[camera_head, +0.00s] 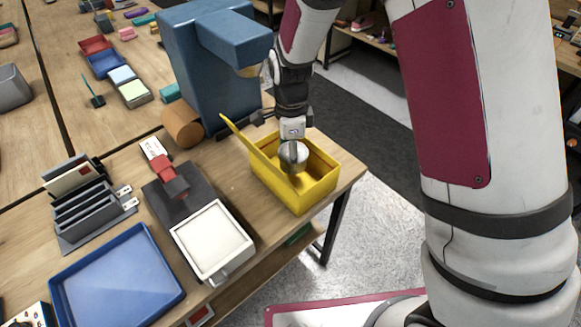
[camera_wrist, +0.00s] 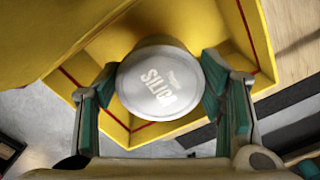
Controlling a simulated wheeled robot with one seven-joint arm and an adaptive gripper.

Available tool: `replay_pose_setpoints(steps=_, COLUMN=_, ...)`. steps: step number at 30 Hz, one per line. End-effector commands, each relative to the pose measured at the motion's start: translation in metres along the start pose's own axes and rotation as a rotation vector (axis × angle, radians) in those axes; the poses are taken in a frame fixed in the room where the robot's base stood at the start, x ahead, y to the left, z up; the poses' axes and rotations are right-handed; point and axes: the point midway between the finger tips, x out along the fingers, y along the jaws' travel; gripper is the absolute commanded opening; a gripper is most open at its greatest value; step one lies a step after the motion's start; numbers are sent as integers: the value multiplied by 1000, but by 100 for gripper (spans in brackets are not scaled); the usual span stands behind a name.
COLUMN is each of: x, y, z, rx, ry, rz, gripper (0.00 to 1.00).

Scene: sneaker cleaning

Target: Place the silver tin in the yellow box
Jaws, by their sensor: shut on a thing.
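The silver tin (camera_wrist: 155,80) is round, with "SILICO" lettering on its lid, and sits between my gripper's fingers (camera_wrist: 160,95) in the wrist view. In the head view my gripper (camera_head: 293,142) points down over the yellow box, shut on the silver tin (camera_head: 292,158). The yellow box (camera_head: 313,195) stands open near the table's right edge, its lid raised on the left side. The tin is at the box opening, within its walls as seen from above. Whether it touches the box floor I cannot tell. The yellow box (camera_wrist: 258,35) also surrounds the tin in the wrist view.
A dark device with a white tray (camera_head: 213,240), a blue tray (camera_head: 118,280) and a grey rack (camera_head: 88,212) lie to the left. The table's right edge is close to the box.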

Motion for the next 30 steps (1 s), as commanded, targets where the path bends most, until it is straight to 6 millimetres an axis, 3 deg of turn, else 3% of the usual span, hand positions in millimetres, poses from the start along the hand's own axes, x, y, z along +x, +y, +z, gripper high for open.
replay_pose_setpoints(steps=15, x=56, y=1, z=-1, rx=0, ry=1, rz=2, gripper=32)
replay_pose_setpoints(steps=27, x=62, y=0, z=0, rx=-1, ry=0, rz=0, gripper=32)
replay_pose_setpoints(steps=28, x=62, y=0, z=0, rx=-1, ry=0, rz=0, gripper=67)
replay_pose_setpoints(steps=30, x=61, y=0, z=0, rx=-1, ry=0, rz=0, gripper=83)
